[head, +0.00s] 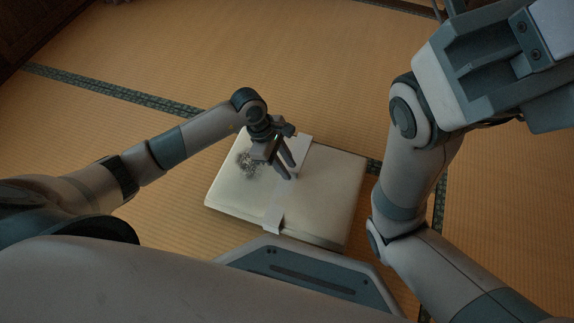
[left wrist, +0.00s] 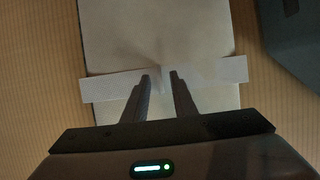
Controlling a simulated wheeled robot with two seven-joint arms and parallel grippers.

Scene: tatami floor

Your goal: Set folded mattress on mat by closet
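The folded mattress (head: 330,190) is a flat cream block lying on the tatami in front of my base. A white band (head: 276,207) runs across its middle, and a dark patterned mark shows on its left part. My left gripper (head: 288,172) is over the mattress with its fingers apart, pointing down at the band. In the left wrist view the open fingers (left wrist: 161,76) lie over the band (left wrist: 100,88), with the mattress (left wrist: 150,30) beyond. Nothing is between the fingertips; whether they touch the band I cannot tell. My right arm is raised at the right, its fingers not clearly shown.
Tatami floor (head: 300,60) is clear beyond and to the left of the mattress. Dark green tatami borders (head: 110,90) cross the floor. A dark wooden piece (head: 30,30) stands at the far left corner. No separate mat or closet is clearly identifiable.

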